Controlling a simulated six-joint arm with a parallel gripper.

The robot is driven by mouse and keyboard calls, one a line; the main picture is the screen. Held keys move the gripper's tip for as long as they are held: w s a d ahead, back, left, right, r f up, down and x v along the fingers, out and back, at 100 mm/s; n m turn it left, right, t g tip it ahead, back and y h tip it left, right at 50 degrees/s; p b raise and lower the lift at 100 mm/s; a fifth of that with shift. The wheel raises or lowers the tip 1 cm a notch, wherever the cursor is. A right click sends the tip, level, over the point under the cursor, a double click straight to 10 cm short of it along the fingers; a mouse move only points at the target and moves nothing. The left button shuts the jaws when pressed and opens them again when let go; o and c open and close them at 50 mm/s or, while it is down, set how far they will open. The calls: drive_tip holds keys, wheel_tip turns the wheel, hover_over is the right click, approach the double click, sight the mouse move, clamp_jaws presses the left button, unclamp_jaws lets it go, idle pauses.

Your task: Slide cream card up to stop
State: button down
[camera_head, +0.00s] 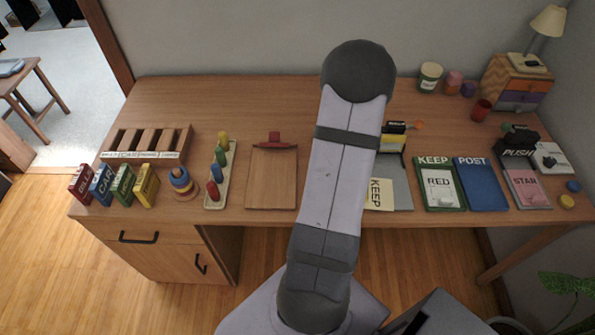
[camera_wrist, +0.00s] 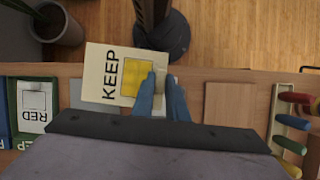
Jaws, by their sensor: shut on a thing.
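The cream card (camera_head: 381,194), lettered KEEP, shows just right of my arm in the head view, over the front part of a grey plate (camera_head: 402,190). In the wrist view the card (camera_wrist: 96,72) has a yellow square and reaches across the table's front edge. My gripper (camera_wrist: 161,86) has its blue fingers closed at the card's end, around a small tan piece. The arm hides the gripper in the head view. I cannot tell whether the card touches the plate. A black and yellow block (camera_head: 394,128) stands at the plate's far end; I cannot tell if it is the stop.
A green KEEP tray (camera_head: 437,202) with a RED card and a blue POST tray (camera_head: 481,186) lie to the right. A brown board (camera_head: 272,180) with a red clip and a rack of coloured pegs (camera_head: 230,182) lie left. The back middle of the desk is fairly clear.

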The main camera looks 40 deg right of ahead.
sight(389, 207)
drive_tip(key=s+d, duration=0.1)
drive_tip(key=s, duration=0.2)
drive_tip(key=s+d+n, duration=0.1)
drive_tip(key=s+d, duration=0.1)
drive_tip(key=s, duration=0.2)
drive_tip(key=s+d+n, duration=0.1)
drive_tip(key=s, duration=0.2)
drive_tip(key=shift+s+d+f+g+h, duration=0.2)
drive_tip(key=shift+s+d+g+h, duration=0.1)
drive_tip(key=shift+s+g+h, duration=0.1)
drive_tip(key=w+d+f+n+h, duration=0.1)
drive_tip(key=d+n+h, duration=0.5)
drive_tip(key=n, duration=1.1)
drive_tip(key=shift+w+d+f, duration=0.15)
drive_tip(key=shift+d+f, duration=0.35)
drive_tip(key=shift+f, duration=0.1)
drive_tip(key=shift+f, duration=0.1)
